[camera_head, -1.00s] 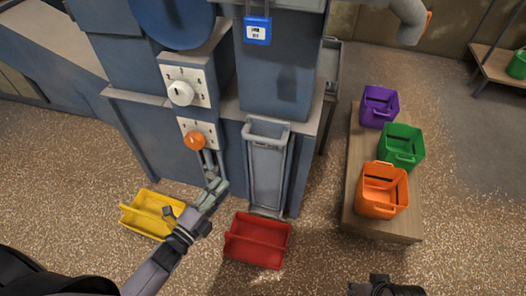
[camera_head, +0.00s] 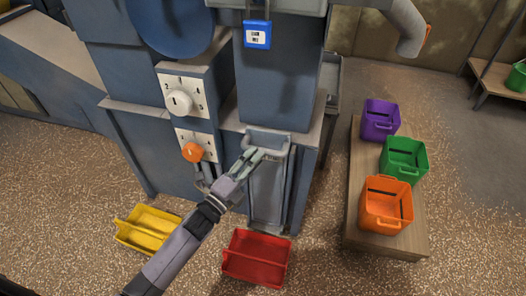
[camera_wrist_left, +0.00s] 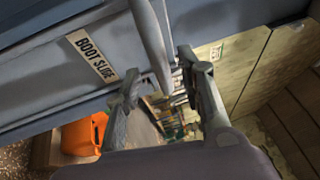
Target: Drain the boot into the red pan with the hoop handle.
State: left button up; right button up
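The grey boot slide (camera_head: 268,190) is an upright panel low on the blue elevator housing, with a bar handle (camera_head: 268,138) across its top. The left wrist view shows its "BOOT SLIDE" label (camera_wrist_left: 92,57) and a grey bar (camera_wrist_left: 152,42) reaching down between the fingers. My left gripper (camera_head: 254,156) is at the handle, its fingers (camera_wrist_left: 163,82) spread apart; I cannot tell whether they touch the bar. The red pan (camera_head: 257,258) stands on the floor below the slide and looks empty. I cannot make out a hoop handle on it. My right gripper is out of view.
A yellow pan (camera_head: 147,229) is on the floor to the left. An orange knob (camera_head: 192,152) and a white dial (camera_head: 180,102) are on the housing. Purple (camera_head: 381,117), green (camera_head: 404,158) and orange (camera_head: 387,204) buckets stand on a bench (camera_head: 362,235).

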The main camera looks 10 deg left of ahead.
pick_arm(q)
jog(key=shift+x, duration=2.2)
grip_shut()
